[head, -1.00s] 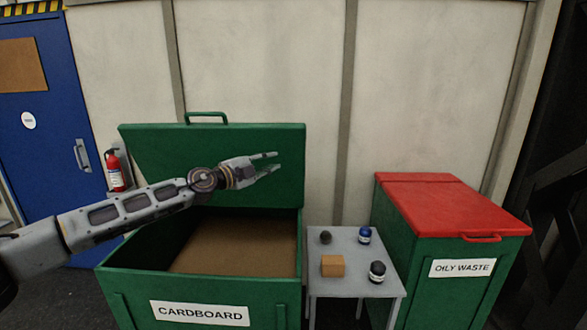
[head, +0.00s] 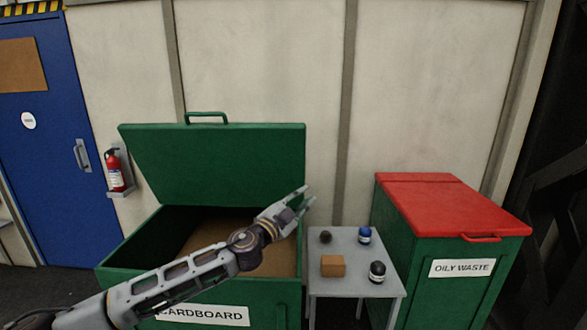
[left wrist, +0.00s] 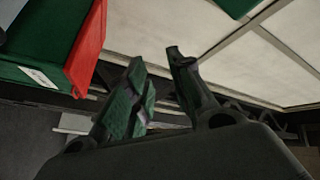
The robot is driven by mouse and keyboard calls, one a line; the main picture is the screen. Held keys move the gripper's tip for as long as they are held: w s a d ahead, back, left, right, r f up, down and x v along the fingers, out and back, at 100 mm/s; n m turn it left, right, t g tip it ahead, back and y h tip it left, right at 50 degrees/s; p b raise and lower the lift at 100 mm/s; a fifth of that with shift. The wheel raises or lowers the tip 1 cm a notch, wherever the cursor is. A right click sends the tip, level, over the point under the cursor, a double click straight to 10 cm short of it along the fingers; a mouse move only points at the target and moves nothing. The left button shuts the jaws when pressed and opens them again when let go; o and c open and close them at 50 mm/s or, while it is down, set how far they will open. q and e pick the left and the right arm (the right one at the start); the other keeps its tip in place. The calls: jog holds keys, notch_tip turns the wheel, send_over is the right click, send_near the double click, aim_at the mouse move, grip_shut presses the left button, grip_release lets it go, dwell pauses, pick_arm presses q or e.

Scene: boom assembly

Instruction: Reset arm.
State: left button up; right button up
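My left arm comes in from the lower left in the head view and reaches across the front of the green cardboard bin (head: 130,256). My left gripper (head: 305,200) is open and empty, in the air by the bin's right side and up-left of the small grey table (head: 353,282). In the left wrist view the two fingers of my left gripper (left wrist: 155,58) stand apart with nothing between them. The bin's green lid (head: 220,165) stands open. My right gripper is not in view.
The grey table holds a brown box (head: 333,266), a dark ball-like item (head: 325,237), a blue-topped jar (head: 365,235) and a dark jar (head: 377,272). The oily waste bin (head: 415,262) has its red lid (head: 450,203) shut. A fire extinguisher (head: 115,169) hangs beside the blue door (head: 50,200).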

pick_arm(q)
jog(key=s+a+f+n+g+y, duration=0.3)
jog(key=s+a+f+n+y, duration=0.2)
jog(key=s+a+f+n, duration=0.5)
jog(key=s+a+f+n+g+y, duration=0.2)
jog(key=s+a+f+n+y, duration=0.35)
jog(key=f, duration=0.95)
jog(key=s+a+f+g, duration=0.2)
jog(key=s+a+f, duration=0.1)
jog(key=s, duration=0.5)
jog(key=s+a+f+g+y, duration=0.1)
jog(key=s+a+f+g, duration=0.25)
jog(key=s, duration=0.35)
jog(key=s+a+f+g, duration=0.2)
jog(key=s+f, duration=0.2)
jog(key=s, duration=0.4)
jog(key=s+f+g, duration=0.1)
jog(key=s+f, duration=0.1)
jog(key=f, duration=1.5)
jog(key=s+f, duration=0.2)
jog(key=f, duration=1.5)
jog(key=s+a+f, duration=0.2)
jog(key=s+f, duration=0.7)
jog(key=s, duration=0.1)
jog(key=s+a+f+g, duration=0.1)
jog(key=s+a+f, duration=0.1)
jog(key=s+f, duration=0.8)
jog(key=shift+s+a, duration=0.3)
jog(key=shift+s, duration=0.35)
